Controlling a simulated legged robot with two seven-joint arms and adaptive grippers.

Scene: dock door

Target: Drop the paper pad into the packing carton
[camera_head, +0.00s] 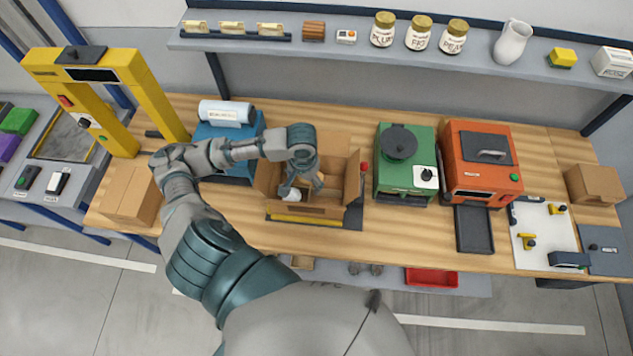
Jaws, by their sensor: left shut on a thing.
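The open packing carton (352,178) stands on a dark plate in the middle of the bench, its flaps spread. My left arm reaches in from the left, and my left gripper (301,186) points down over the carton's opening. It is shut on a small whitish thing, which looks like the paper pad (293,195). The pad shows at the fingertips, within the carton's outline; how far it is below the rim I cannot tell. The gripper hides part of the pad and the carton's inside. My right gripper is not in view.
A blue machine with a white roll (226,112) stands left of the carton, partly behind my arm. A green machine (405,185) and an orange machine (480,175) stand to the right. A closed carton (128,195) is at the left. A shelf (350,50) with jars runs above.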

